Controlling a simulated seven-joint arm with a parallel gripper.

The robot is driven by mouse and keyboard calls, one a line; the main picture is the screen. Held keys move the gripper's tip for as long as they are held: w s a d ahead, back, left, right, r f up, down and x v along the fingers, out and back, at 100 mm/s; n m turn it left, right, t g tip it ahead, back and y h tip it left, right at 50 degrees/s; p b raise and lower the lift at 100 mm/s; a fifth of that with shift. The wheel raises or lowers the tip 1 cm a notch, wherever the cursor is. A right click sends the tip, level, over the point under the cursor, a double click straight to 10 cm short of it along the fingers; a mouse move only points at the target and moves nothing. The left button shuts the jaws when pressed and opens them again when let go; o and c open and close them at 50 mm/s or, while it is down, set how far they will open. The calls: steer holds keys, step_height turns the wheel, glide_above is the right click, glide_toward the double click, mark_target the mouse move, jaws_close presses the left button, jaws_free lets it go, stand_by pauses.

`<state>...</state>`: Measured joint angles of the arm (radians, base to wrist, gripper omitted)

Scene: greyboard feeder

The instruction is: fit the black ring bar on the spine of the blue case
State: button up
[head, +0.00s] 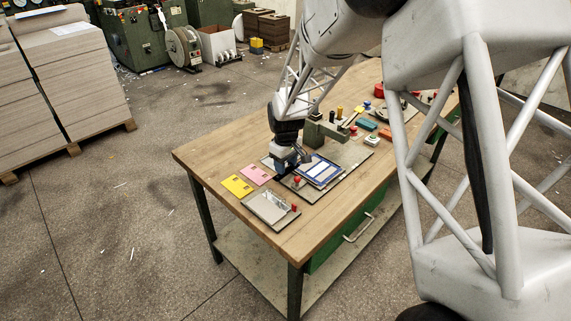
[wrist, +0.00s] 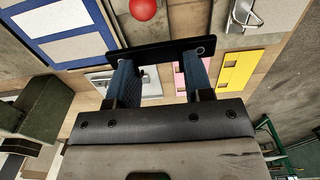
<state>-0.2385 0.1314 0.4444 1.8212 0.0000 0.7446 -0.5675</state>
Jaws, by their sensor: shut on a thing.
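The black ring bar (wrist: 155,53) is a long dark strip with a round hole near its right end in the wrist view. My gripper (wrist: 160,72) is shut on it, with its blue fingers apart and the bar lying across their tips. In the head view my gripper (head: 288,166) is low over the bench, just left of the blue case (head: 330,164). The blue case also shows in the wrist view (wrist: 45,43), with pale panels and a blue border. The bar appears above the surface, apart from the case.
A yellow card (head: 237,185) and a pink card (head: 257,175) lie left of my gripper. A grey board with a metal clip (head: 270,208) lies at the front. A red ball knob (head: 296,181) stands close by. A green machine block (head: 322,130) stands behind the case.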

step_height(320, 180, up, 3)
glide_above(317, 169)
steer(key=shift+w+d+f, duration=0.1)
steer(key=shift+w+f, duration=0.05)
steer(key=shift+f, duration=0.25)
stand_by(0.5)
steer(key=shift+f, duration=1.9)
steer(key=shift+f, duration=0.7)
stand_by(1.7)
steer(key=o, duration=1)
steer(key=shift+r, duration=0.1)
steer(key=shift+r, duration=3.8)
